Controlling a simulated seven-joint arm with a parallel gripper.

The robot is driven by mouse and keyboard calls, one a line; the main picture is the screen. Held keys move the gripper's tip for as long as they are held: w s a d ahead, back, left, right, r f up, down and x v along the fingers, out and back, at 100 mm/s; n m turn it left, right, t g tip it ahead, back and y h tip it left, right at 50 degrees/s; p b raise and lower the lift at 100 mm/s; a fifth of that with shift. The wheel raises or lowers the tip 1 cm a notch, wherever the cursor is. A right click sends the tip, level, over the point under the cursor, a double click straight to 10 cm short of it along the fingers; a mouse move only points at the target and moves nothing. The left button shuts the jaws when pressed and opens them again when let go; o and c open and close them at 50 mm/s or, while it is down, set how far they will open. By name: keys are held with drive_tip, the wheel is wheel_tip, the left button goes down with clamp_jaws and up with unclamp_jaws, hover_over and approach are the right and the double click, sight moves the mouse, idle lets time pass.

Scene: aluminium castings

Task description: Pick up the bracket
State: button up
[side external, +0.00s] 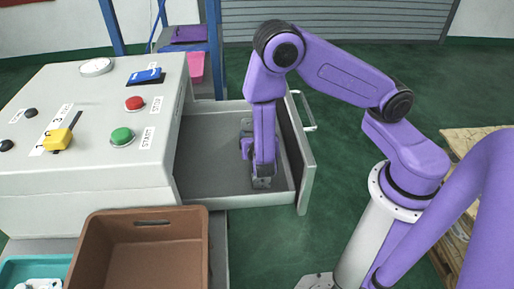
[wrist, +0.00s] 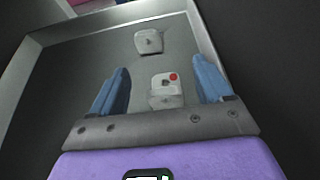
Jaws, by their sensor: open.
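In the wrist view, a small grey bracket-like casting (wrist: 165,86) with a red dot on its top lies on the drawer floor. It shows between the two blue fingers of my gripper (wrist: 160,66), which are spread wide and empty. A second grey casting (wrist: 148,41) lies farther up in that view, beyond the fingertips. In the side external view my gripper (side external: 262,182) points down inside the open drawer (side external: 212,150).
The drawer front (side external: 305,170) and its walls stand close around my gripper. The drawer comes out of a grey control cabinet (side external: 90,180) with buttons. A brown crate (side external: 140,220) and a teal tray (side external: 28,268) stand in front of the cabinet.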

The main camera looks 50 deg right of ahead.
drive_tip(key=shift+f, duration=0.55)
wheel_tip(320, 180, down, 2)
drive_tip(key=shift+f, duration=0.1)
drive_tip(key=shift+x, duration=1.1)
drive_tip(key=shift+w+d+f, duration=0.1)
drive_tip(key=shift+w+d, duration=0.1)
drive_tip(key=shift+w, duration=0.1)
drive_tip(key=c, duration=1.1)
